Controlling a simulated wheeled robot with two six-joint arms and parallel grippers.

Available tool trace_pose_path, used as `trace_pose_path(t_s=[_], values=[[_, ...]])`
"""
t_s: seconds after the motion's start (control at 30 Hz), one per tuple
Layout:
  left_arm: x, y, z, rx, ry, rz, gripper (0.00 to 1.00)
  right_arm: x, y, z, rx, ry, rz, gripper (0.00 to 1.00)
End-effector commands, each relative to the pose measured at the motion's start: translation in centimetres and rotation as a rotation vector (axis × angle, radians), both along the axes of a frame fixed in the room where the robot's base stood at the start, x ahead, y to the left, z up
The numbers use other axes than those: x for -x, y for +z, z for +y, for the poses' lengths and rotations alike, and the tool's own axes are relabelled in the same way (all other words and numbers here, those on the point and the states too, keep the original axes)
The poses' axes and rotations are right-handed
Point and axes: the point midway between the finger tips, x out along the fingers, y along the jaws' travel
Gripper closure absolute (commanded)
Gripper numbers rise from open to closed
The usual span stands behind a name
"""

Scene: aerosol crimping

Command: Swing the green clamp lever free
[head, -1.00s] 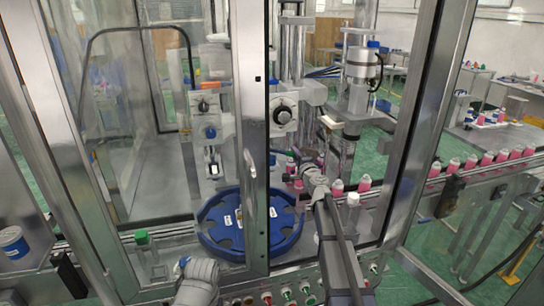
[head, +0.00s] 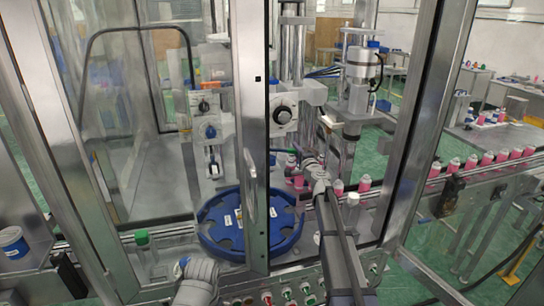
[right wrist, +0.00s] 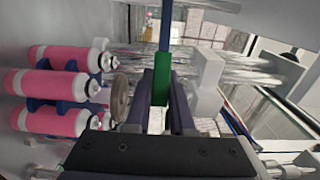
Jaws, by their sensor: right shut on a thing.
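The green clamp lever (right wrist: 161,82) shows in the right wrist view, between the fingers of my right gripper (right wrist: 161,100). A blue rod (right wrist: 166,25) runs in line with it toward the top of that picture. The gripper is shut on the green part. In the head view, my right gripper (head: 308,160) reaches past the door frame into the machine, behind the blue star wheel. The lever is too small and covered there to make out well. My left gripper is not clearly in view; only a grey arm part shows at the bottom.
Pink bottles (right wrist: 62,85) sit in blue holders close to the left of my right gripper. The blue star wheel (head: 222,248) lies in front. Metal door frames (head: 254,140) stand around the opening. A conveyor with pink bottles (head: 487,159) runs to the right.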

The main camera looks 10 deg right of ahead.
Motion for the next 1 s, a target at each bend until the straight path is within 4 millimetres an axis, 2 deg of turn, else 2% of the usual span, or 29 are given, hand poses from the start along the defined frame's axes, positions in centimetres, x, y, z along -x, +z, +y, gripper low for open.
trace_pose_path(t_s=[0.27,0.6,0.87,0.9,1.0], values=[[0.0,0.0,0.0,0.000,0.000,0.000,1.00,-0.2,0.0,-0.1,0.000,-0.003,0.000,1.00],[0.0,0.0,0.0,0.000,0.000,0.000,1.00,-2.0,0.0,-0.7,0.000,-0.002,0.000,1.00],[0.0,0.0,0.0,0.000,0.000,0.000,1.00,-2.0,0.0,-0.7,0.000,-0.002,0.000,1.00],[0.0,0.0,0.0,0.000,0.000,0.000,1.00,-2.1,0.0,-0.7,0.000,-0.002,0.000,0.74],[0.0,0.0,0.0,0.000,0.000,0.000,1.00,-2.0,0.0,-0.7,0.000,-0.002,0.000,0.63]])
